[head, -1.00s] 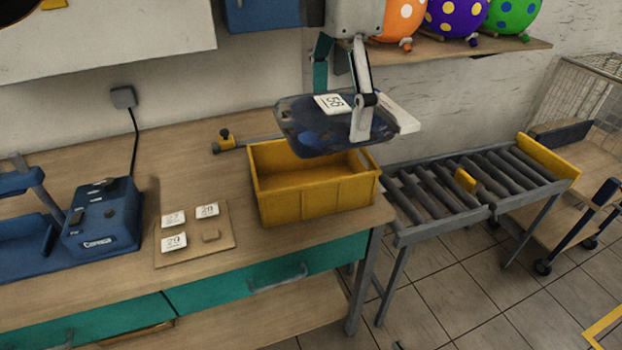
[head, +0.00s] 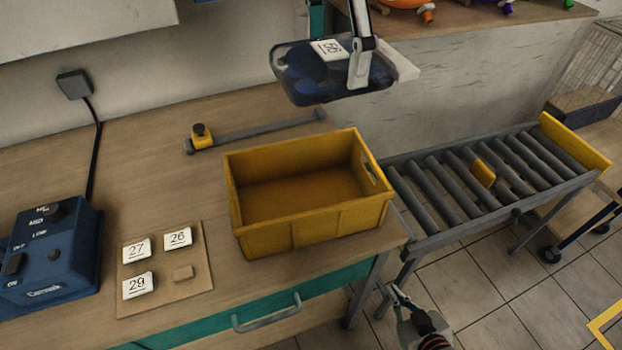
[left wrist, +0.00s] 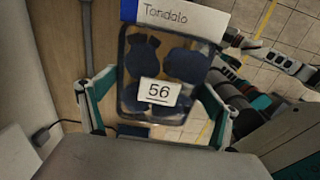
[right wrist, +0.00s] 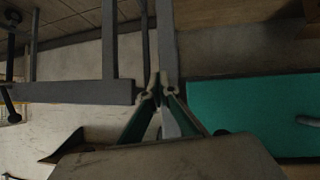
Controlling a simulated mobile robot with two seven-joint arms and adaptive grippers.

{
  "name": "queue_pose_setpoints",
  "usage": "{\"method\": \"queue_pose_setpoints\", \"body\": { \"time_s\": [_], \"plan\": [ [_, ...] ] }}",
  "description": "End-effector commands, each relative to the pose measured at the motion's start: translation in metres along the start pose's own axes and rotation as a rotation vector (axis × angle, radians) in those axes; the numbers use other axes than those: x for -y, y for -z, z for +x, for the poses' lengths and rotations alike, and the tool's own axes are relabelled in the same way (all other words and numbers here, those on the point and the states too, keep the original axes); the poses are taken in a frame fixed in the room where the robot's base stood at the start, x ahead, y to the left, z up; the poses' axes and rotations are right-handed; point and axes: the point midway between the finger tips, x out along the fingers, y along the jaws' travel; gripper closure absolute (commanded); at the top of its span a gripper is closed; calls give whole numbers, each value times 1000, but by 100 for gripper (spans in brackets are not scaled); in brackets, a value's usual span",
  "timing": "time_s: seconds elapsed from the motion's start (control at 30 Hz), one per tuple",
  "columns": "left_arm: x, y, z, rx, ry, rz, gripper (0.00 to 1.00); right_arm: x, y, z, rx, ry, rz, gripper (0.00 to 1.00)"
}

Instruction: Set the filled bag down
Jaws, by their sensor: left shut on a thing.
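The filled bag (head: 310,85) is clear with dark blue contents. It has a white "56" label (head: 329,49) and a white header card (head: 402,66). The left wrist view shows the bag (left wrist: 150,65) between the fingers, with "Tondalo" on the card. My left gripper (head: 345,65) is shut on it, holding it in the air. In the head view the bag appears just beyond the yellow bin's (head: 293,232) back rim. The bin is empty. My right gripper (head: 405,308) is low in front of the bench; its fingertips meet, empty, in the right wrist view (right wrist: 159,88).
A roller conveyor (head: 470,190) with a yellow block (head: 484,174) adjoins the bench on the right. A board (head: 195,283) with number cards 27, 26 and 29 and a blue device (head: 50,250) stand left. A grey bar with a yellow stop (head: 201,137) lies behind the bin.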

Motion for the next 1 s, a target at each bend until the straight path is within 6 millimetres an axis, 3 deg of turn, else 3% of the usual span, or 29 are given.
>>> {"method": "queue_pose_setpoints", "body": {
  "time_s": [0.23, 0.53, 1.0],
  "plan": [
    [1, 1, 57, -4, 7, 2, 36, 3, -14, 2, 16, 4, 1, 100],
    [1, 1, 126, -3, 6, 0, 36, 3, -11, 2, 11, 3, 1, 100],
    [1, 1, 173, -3, 5, 0, 36, 1, -3, 2, -2, 1, 0, 100]
  ]
}}
